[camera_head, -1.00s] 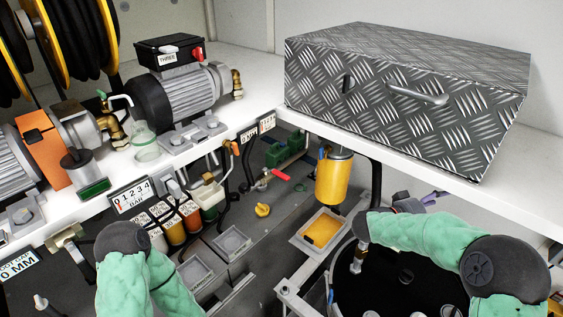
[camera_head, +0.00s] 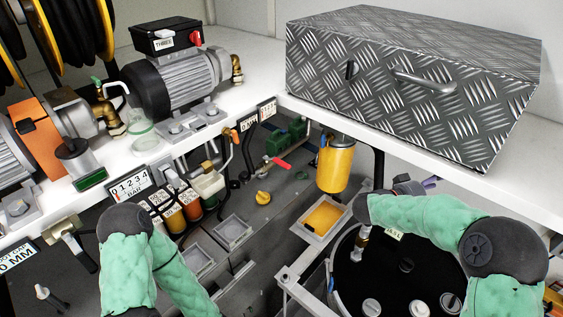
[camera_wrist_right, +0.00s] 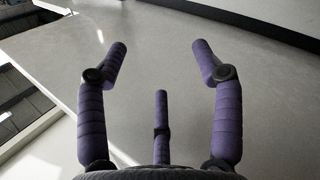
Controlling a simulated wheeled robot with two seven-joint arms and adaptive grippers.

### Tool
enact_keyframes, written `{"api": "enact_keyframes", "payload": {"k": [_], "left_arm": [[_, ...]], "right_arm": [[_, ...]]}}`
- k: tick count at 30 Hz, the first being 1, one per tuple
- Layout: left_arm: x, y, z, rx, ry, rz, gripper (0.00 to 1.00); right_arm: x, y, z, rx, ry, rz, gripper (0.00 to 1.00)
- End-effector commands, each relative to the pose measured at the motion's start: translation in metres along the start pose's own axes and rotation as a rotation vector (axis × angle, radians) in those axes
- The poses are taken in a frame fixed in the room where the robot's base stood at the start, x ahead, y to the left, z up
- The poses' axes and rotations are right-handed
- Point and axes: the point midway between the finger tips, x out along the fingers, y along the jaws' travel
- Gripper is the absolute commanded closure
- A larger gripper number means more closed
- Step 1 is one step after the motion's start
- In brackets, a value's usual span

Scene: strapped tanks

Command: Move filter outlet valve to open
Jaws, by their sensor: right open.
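I cannot tell for certain which is the filter outlet valve. My right gripper (camera_head: 418,186) is right of the filter and apart from it, mostly hidden behind my forearm. The right wrist view shows its purple fingers (camera_wrist_right: 160,65) spread and empty over a plain grey surface. My left gripper is out of sight.
A checker-plate metal box (camera_head: 420,75) stands on the white shelf (camera_head: 455,175), whose edge overhangs the filter area. A yellow-filled tray (camera_head: 322,218) sits below the filter. A black round tank (camera_head: 385,275) lies below my right arm. A pump (camera_head: 175,80) stands on the left.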

Motion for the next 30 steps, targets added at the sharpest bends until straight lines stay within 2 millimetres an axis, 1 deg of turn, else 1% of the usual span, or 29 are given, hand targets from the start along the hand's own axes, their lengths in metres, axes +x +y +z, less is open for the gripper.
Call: {"api": "enact_keyframes", "payload": {"k": [10,11,12,14,15,17,18,20,21,23,24,26,27,29,30], "left_arm": [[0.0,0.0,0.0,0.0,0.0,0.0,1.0],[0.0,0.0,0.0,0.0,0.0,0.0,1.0],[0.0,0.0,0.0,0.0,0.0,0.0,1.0],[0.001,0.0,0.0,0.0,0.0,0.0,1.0],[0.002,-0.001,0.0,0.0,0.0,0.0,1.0],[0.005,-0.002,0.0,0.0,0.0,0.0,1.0],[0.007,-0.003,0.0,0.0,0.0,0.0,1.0],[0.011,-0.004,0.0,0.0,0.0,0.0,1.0],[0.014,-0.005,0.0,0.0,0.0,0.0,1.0],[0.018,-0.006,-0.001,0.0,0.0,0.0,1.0],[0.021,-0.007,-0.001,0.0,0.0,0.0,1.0],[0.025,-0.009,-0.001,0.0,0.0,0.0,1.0],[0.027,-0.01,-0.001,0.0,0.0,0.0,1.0],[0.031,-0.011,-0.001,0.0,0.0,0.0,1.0],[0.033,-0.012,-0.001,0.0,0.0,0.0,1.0]], "right_arm": [[0.0,0.0,0.0,0.0,0.0,0.0,0.33],[0.0,0.0,0.0,0.0,0.0,0.0,0.39],[-0.001,-0.001,0.0,-0.001,0.002,-0.002,0.5],[-0.005,-0.004,-0.002,-0.009,0.011,-0.015,0.67],[-0.011,-0.009,-0.004,-0.021,0.025,-0.032,0.78],[-0.024,-0.019,-0.01,-0.048,0.056,-0.073,0.95],[-0.037,-0.027,-0.016,-0.074,0.088,-0.108,1.0],[-0.063,-0.044,-0.025,-0.125,0.149,-0.174,1.0],[-0.083,-0.055,-0.031,-0.165,0.198,-0.221,1.0],[-0.115,-0.071,-0.04,-0.227,0.278,-0.29,1.0],[-0.138,-0.081,-0.045,-0.269,0.336,-0.333,1.0],[-0.172,-0.094,-0.051,-0.333,0.424,-0.393,1.0],[-0.196,-0.101,-0.055,-0.374,0.487,-0.429,1.0],[-0.233,-0.111,-0.057,-0.437,0.584,-0.479,1.0],[-0.258,-0.116,-0.058,-0.478,0.651,-0.509,1.0]]}}
